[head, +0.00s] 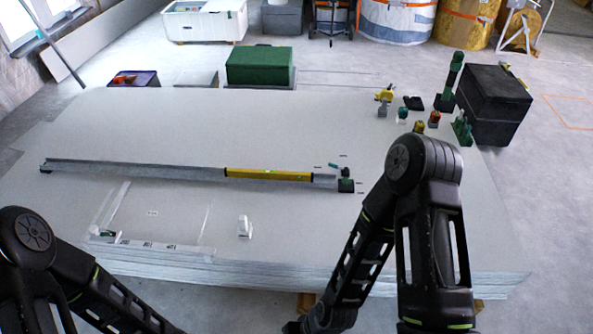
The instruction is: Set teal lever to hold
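A small teal lever (334,166) shows near the right end of a long grey rail (130,168) lying across the panel stack. It sits just above a small dark green block (346,185) at the rail's end. The lever is too small to tell its exact setting, and I cannot read the marks around it. Both my arms reach in from the bottom of the head view and bend down out of the frame. My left gripper is below the bottom edge, and so is my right gripper. Neither is near the lever.
A yellow level (268,174) lies along the rail. A white upright piece (245,227) stands on the panel stack (420,235). Small coloured tools and a black case (494,105) are at the back right. A green box (259,66) stands behind.

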